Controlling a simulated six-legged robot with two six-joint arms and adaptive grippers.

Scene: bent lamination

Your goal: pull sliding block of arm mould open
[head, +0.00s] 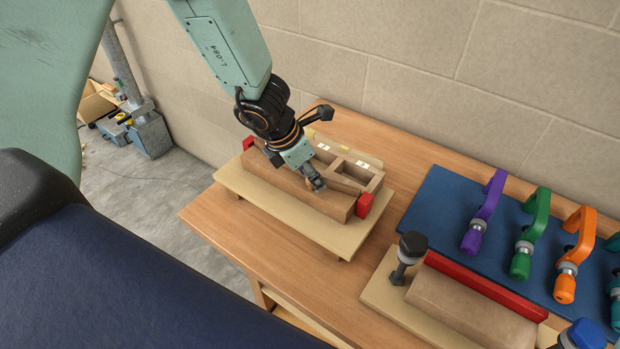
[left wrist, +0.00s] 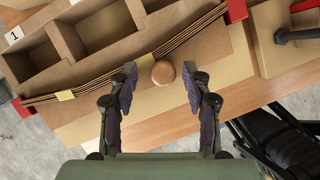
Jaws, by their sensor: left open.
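The arm mould sits on a pale baseboard (head: 330,240) at the left of the bench. Its brown sliding block (head: 290,190) lies along the near side, in front of a ribbed form (head: 372,178) with number labels. In the left wrist view, thin bent strips (left wrist: 105,82) run between the form and the sliding block (left wrist: 222,52). A round wooden knob (left wrist: 163,73) stands on the block side. My left gripper (head: 318,184) is above the block; in the left wrist view its open fingers (left wrist: 160,84) are on either side of the knob, apparently with gaps. My right gripper is not seen.
Red blocks (head: 365,205) stand at the mould's ends. A second mould with a red strip (head: 485,288) and black-knobbed post (head: 408,256) is at front right. Coloured clamps (head: 530,235) lie on a blue mat (head: 435,205). Bare bench (head: 270,275) shows in front of the baseboard.

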